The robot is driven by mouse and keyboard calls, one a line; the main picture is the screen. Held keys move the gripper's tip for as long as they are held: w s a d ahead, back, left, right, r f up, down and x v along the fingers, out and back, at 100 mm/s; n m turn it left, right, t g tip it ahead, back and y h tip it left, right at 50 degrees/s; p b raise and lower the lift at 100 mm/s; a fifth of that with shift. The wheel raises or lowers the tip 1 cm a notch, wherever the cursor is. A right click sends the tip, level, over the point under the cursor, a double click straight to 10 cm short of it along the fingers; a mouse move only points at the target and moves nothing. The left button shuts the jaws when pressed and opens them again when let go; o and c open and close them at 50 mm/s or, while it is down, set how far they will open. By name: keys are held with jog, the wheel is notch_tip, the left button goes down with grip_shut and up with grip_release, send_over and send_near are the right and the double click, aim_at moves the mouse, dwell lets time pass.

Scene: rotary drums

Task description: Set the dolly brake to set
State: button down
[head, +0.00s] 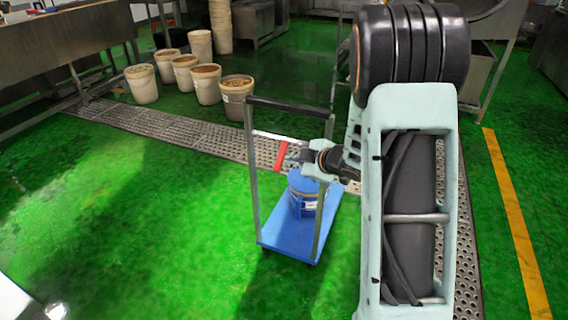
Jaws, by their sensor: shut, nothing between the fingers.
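The dolly (283,238) has a blue platform and an upright grey frame with a dark top bar. A red lever (280,156), which looks like the brake handle, sits at the frame's crossbar and is near vertical, slightly tilted. A blue drum (295,203) with a white label stands on the platform, partly hidden by my arm. My gripper (291,158) is shut and empty, just right of the red lever. I cannot tell whether its fingertips touch the lever. Any brake marking is too small to read.
Several tubs (206,84) stand at the back left, beyond a metal floor grate (180,137). A steel table (60,50) is at the far left. Green floor (150,230) is clear left of the dolly. A yellow line (513,215) runs along the right.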

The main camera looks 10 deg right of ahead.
aim_at(280, 164)
jog(key=x, duration=0.3)
jog(key=d+b+x, duration=0.1)
jog(key=x, duration=0.3)
jog(key=f+x, duration=0.1)
jog(key=x, duration=0.3)
jog(key=shift+w+d+f+b, duration=0.15)
jog(key=shift+d+f+b, duration=0.05)
jog(key=shift+b, duration=0.15)
jog(key=shift+w+d+f, duration=0.25)
jog(key=shift+w+f, duration=0.15)
jog(key=shift+f, duration=0.1)
jog(key=shift+f+b, duration=0.1)
jog(key=shift+b, duration=0.3)
